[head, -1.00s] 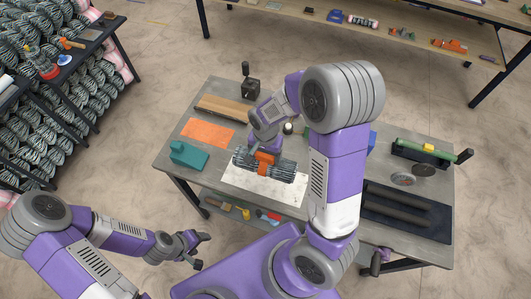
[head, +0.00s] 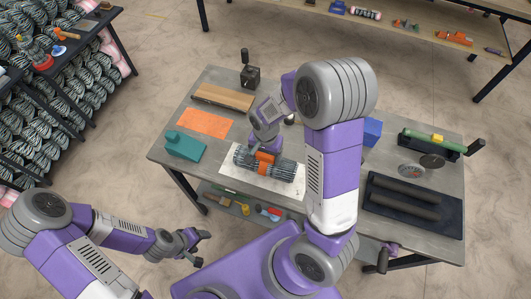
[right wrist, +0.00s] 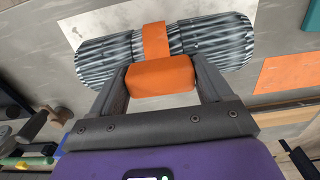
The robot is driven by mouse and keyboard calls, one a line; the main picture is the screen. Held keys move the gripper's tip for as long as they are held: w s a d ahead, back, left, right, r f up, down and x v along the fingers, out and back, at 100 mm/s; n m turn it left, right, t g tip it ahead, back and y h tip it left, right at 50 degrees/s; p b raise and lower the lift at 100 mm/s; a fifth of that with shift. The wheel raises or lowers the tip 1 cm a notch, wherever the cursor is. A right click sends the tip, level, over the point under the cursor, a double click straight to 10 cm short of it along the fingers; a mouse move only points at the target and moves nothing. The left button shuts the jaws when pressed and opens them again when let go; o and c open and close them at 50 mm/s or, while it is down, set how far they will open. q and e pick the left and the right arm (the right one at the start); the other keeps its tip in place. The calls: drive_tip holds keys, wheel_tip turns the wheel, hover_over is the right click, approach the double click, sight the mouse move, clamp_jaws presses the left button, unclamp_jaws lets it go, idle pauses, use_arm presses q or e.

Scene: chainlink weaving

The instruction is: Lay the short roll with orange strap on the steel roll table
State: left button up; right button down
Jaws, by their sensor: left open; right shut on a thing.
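The short roll (head: 286,172) is a grey-and-black ribbed cylinder with an orange strap around its middle. My right gripper (head: 265,148) is shut on the orange block on the strap. In the right wrist view the roll (right wrist: 216,40) lies crosswise beyond the fingers, with the orange block (right wrist: 160,75) between them. The roll is over a white sheet on the grey steel table (head: 330,225); I cannot tell whether it touches. My left gripper (head: 197,247) is open and empty, off the table's front left side.
On the table are a teal block (head: 185,146), an orange sheet (head: 205,122), a wooden board (head: 222,96), a blue block (head: 372,131) and a dark tray (head: 412,207) with two dark bars. A rack of patterned rolls (head: 40,110) stands left, and a shelf (head: 400,25) stands behind.

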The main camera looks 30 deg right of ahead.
use_arm(q)
drive_tip(key=shift+f+b, duration=0.5)
drive_tip(key=shift+b, duration=0.05)
use_arm(e)
drive_tip(key=shift+f, duration=0.65)
unclamp_jaws()
wheel_tip(320, 180, up, 8)
drive_tip(key=shift+f+p, duration=0.15)
drive_tip(key=shift+p, duration=0.55)
use_arm(q)
drive_tip(key=shift+r, duration=0.65)
drive_tip(key=shift+s, duration=0.1)
use_arm(e)
drive_tip(key=shift+s, duration=0.1)
